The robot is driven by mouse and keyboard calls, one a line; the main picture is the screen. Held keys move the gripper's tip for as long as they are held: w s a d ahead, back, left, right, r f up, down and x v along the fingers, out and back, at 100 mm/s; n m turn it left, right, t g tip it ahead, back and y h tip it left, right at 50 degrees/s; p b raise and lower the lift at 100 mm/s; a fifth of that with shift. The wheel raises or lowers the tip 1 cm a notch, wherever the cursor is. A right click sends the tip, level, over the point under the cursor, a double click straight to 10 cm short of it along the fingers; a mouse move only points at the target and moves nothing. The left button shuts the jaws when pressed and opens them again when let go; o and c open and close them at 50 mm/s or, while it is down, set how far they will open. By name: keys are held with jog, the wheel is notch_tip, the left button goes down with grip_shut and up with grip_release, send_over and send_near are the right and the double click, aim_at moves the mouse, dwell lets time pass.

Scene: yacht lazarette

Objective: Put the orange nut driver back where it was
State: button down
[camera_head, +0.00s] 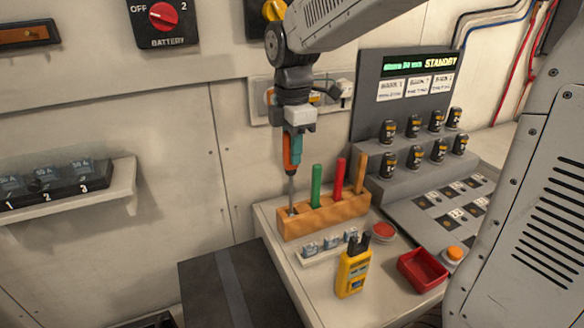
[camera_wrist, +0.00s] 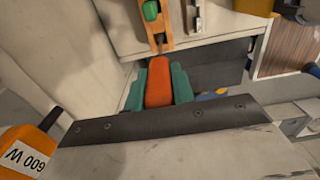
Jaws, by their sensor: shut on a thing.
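My gripper (camera_head: 293,140) points straight down with its teal fingers shut on the handle of the orange nut driver (camera_head: 288,153). The handle also shows between the fingers in the wrist view (camera_wrist: 160,82). The driver hangs upright and its thin shaft reaches down to the left end of the orange-brown rack (camera_head: 325,219). The tip meets the rack's top at the left slot; I cannot tell how deep it sits. Green (camera_head: 316,187), red (camera_head: 338,179) and orange-brown (camera_head: 360,176) handles stand in the rack to the right.
A row of small fuses (camera_head: 328,244) lies in front of the rack, with a yellow meter (camera_head: 353,273) and red bin (camera_head: 422,270) nearer. A standby panel (camera_head: 403,85) with several black cylinders stands right. The wall is close behind and left.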

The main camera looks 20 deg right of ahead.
notch_tip(320, 180, down, 4)
jog(key=shift+r, duration=0.15)
jog(key=c, duration=1.2)
grip_release()
notch_tip(320, 180, up, 12)
jog(key=shift+d+f, duration=0.1)
jog(key=shift+s, duration=0.4)
jog(key=s+d+f+m, duration=0.1)
jog(key=s+f+m, duration=0.1)
jog(key=s+m, duration=0.4)
jog(key=s+f+m+t, duration=0.1)
jog(key=s+f+m, duration=0.2)
jog(key=s+m, duration=0.3)
jog(key=s+d+f+m, duration=0.1)
jog(key=s+f+m, duration=0.2)
jog(key=s+m, duration=0.3)
jog(key=shift+s+d, duration=0.15)
jog(key=shift+s, duration=1.2)
jog(key=shift+s+d, duration=0.15)
jog(key=shift+s, duration=1.2)
